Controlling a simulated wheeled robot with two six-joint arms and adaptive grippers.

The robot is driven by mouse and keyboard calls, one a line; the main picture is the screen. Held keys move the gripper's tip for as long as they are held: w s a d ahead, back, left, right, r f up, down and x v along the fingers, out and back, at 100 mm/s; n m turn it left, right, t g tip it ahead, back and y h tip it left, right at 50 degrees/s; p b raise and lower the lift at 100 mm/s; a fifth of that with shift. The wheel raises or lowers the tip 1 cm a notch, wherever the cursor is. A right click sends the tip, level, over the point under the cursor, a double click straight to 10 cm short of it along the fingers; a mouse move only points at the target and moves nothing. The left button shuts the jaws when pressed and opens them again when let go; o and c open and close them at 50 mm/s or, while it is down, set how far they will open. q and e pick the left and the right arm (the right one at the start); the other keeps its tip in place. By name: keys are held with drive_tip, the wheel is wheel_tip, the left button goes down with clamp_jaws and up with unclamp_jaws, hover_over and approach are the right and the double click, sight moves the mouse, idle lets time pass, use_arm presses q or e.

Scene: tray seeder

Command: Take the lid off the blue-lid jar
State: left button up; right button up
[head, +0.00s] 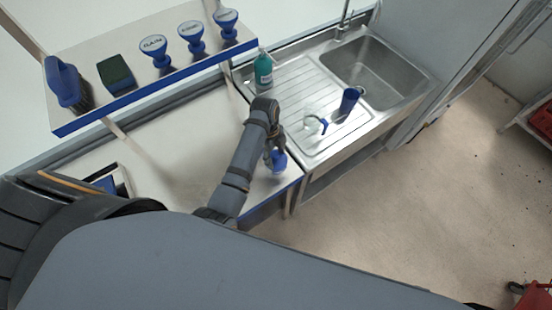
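A small blue-topped object (279,163), which looks like the blue-lid jar, stands near the right front corner of the worktop, beside the sink unit. My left gripper (273,150) is over it from above, with its fingers at the blue top. The fingers and arm cover part of the jar, so I cannot tell whether they are closed on the lid. The jar's body below the top is small and hard to make out. My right gripper is not in view.
A shelf (100,50) above the worktop holds a blue brush (62,82), a sponge (116,73) and several blue-and-white labelled items. The sink drainboard (300,88) holds a teal bottle (263,70), a pale item (313,124) and a blue cup (349,101). The worktop's middle is clear.

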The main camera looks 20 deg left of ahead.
use_arm(q)
drive_tip(key=shift+s, duration=0.3)
drive_tip(key=c, duration=0.6)
drive_tip(key=shift+f, duration=0.15)
drive_tip(key=shift+c, duration=0.4)
drive_tip(key=shift+w, duration=0.1)
drive_tip(key=shift+c, duration=0.3)
drive_tip(key=shift+f, duration=0.15)
clamp_jaws()
